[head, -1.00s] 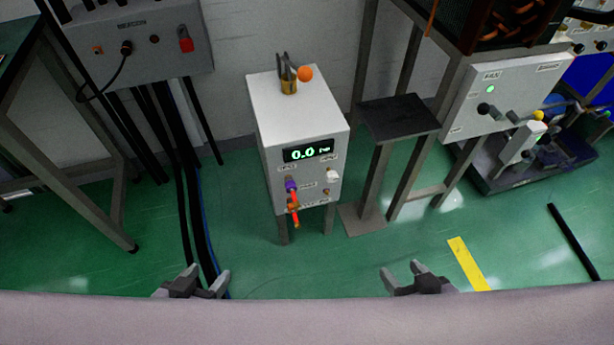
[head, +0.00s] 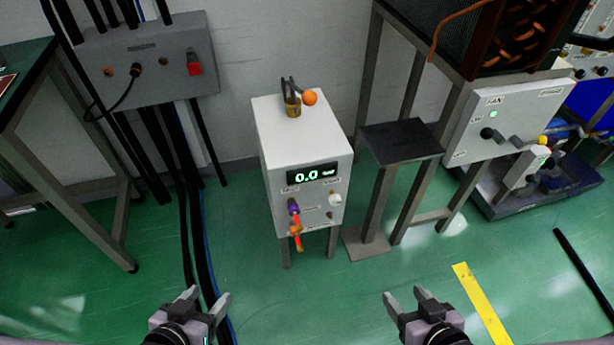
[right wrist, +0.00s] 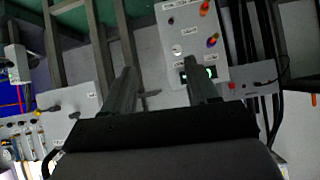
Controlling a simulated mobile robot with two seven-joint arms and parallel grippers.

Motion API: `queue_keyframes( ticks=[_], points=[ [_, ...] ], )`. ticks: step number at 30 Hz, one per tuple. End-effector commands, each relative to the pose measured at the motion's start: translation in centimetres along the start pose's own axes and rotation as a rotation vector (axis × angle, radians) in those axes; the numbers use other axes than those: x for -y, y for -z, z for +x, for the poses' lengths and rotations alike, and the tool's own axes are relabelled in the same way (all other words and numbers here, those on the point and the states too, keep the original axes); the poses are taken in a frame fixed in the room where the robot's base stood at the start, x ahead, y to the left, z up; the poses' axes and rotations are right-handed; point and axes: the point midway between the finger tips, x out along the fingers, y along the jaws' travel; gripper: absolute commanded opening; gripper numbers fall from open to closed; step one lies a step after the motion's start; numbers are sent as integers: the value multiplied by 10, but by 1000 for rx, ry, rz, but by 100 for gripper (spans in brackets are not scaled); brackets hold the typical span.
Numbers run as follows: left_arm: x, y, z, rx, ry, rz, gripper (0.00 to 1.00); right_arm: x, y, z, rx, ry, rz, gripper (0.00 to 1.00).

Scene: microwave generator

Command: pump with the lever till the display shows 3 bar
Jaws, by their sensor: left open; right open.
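The white pump cabinet (head: 300,150) stands upright on thin legs near the middle of the head view. Its green display (head: 315,175) reads 0.0. On its top a lever with an orange ball end (head: 310,97) rises beside a brass cylinder (head: 293,107). A purple and orange fitting (head: 295,222) and a white knob (head: 335,199) are on the front. My left gripper (head: 208,298) is open and empty, in front of the cabinet to the left. My right gripper (head: 405,297) is open and empty, in front to the right. The cabinet also shows in the right wrist view (right wrist: 190,45).
A grey box with a red switch (head: 194,66) hangs at the back left, with black cables below. A small black-topped stand (head: 400,140) is right of the cabinet. A white FAN panel (head: 505,120) is further right.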

Motion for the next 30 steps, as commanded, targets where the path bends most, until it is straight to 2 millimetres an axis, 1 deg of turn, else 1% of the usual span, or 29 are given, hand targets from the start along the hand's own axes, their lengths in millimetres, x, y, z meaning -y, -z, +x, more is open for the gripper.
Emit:
queue_keyframes(
  ticks=[1, 2, 3, 5, 6, 7, 30],
  points=[
    [0, 0, 0, 0, 0, -1, 61, 0, 0, 0, 0, 0, 0, 59],
    [0, 0, 0, 0, 0, -2, 61, 0, 0, 0, 0, 0, 0, 49],
    [0, 0, 0, 0, 0, -3, 61, 0, 0, 0, 0, 0, 0, 36],
    [-1, 0, 0, 0, 0, -5, 61, 0, 0, 0, 0, 0, 0, 16],
    [-1, 0, 0, 0, 0, -7, 61, 0, 0, 0, 0, -1, 0, 3],
    [-1, 0, 0, 0, 0, -8, 61, 0, 0, 0, 0, -1, 0, 0],
    [-1, -1, 0, 4, 0, -5, 61, 0, -2, 0, 5, -1, 0, 0]
  ],
)
